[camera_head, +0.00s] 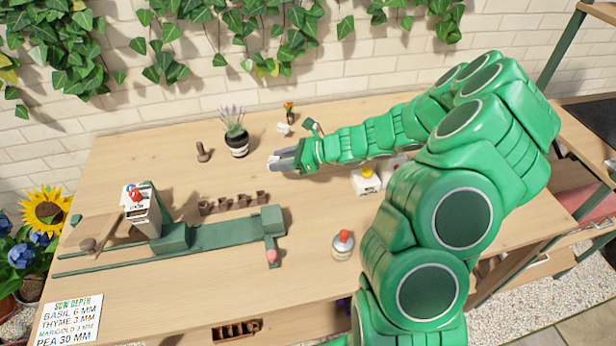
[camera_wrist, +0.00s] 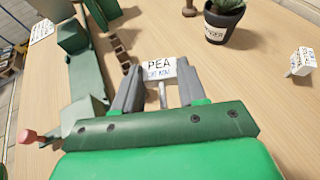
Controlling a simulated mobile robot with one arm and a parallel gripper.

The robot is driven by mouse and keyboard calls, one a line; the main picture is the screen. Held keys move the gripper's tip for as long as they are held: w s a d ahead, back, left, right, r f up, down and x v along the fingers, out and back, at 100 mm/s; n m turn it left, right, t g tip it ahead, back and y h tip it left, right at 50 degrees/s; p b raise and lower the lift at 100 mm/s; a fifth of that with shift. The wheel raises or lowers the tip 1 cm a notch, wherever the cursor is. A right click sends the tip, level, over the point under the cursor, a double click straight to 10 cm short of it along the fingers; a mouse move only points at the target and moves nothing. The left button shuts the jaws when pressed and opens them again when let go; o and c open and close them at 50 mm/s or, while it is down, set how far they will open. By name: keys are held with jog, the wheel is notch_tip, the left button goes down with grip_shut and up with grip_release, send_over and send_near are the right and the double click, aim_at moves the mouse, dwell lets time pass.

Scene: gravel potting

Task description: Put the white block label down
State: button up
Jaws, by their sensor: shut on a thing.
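My gripper (camera_wrist: 160,76) is shut on the white block label (camera_wrist: 158,67), which reads "PEA" with a smaller blue line below. The label's white face shows between the two grey fingers, and a thin pale stem runs back from it toward the palm. In the head view my gripper (camera_head: 272,162) is over the middle of the wooden bench, in front of and right of the lavender pot. The label is too small to make out there. I cannot tell how high it is above the bench.
A lavender pot (camera_head: 237,145) stands behind my gripper, with a small white block (camera_head: 284,129) to its right. Small brown pots (camera_head: 232,201) stand in a row behind a green fixture (camera_head: 225,234). A red-topped bottle (camera_head: 342,246) is at the front. Bare wood lies around my gripper.

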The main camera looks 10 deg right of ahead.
aim_at(284, 189)
jog(key=shift+f, duration=4.8)
jog(key=shift+f, duration=0.1)
jog(key=o, duration=1.1)
